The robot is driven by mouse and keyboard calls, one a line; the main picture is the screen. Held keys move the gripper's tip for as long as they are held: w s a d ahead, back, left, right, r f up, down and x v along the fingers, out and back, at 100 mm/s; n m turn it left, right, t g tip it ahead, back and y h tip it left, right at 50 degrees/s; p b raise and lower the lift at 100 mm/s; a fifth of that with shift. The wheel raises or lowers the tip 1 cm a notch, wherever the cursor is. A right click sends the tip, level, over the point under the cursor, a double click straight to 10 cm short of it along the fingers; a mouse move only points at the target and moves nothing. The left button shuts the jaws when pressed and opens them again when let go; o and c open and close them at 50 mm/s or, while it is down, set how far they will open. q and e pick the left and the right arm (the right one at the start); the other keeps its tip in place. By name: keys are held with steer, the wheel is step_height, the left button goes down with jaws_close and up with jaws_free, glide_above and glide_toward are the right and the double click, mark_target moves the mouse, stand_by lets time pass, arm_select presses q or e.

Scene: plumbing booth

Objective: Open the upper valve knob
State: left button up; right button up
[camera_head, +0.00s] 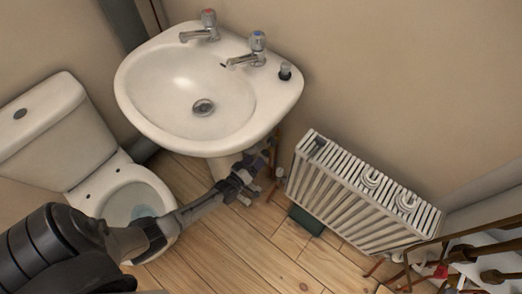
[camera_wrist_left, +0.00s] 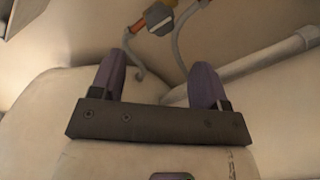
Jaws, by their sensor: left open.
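My left gripper (camera_head: 254,163) reaches in from the lower left in the head view, under the right front edge of the sink. In the left wrist view my gripper (camera_wrist_left: 158,75) is open, its two purple fingers spread with nothing between them. Beyond the fingertips, a small dark and yellowish valve part (camera_wrist_left: 159,17) sits on orange-brown piping, apart from the fingers. I cannot tell whether it is the upper valve knob. In the head view the area under the sink is largely hidden by the basin and my gripper.
The white sink (camera_head: 150,97) overhangs my gripper. A toilet (camera_head: 95,165) stands at left, a white radiator (camera_head: 350,195) at right. Grey hoses (camera_wrist_left: 179,45) and a pale pipe (camera_wrist_left: 260,62) run near the valve part. Tools lie at the lower right. Wooden floor (camera_head: 250,250) is open between.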

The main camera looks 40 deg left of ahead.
arm_select(q)
steer(key=shift+s+d+p, duration=0.15)
steer(key=shift+s+p, duration=0.15)
steer(key=shift+s, duration=0.9)
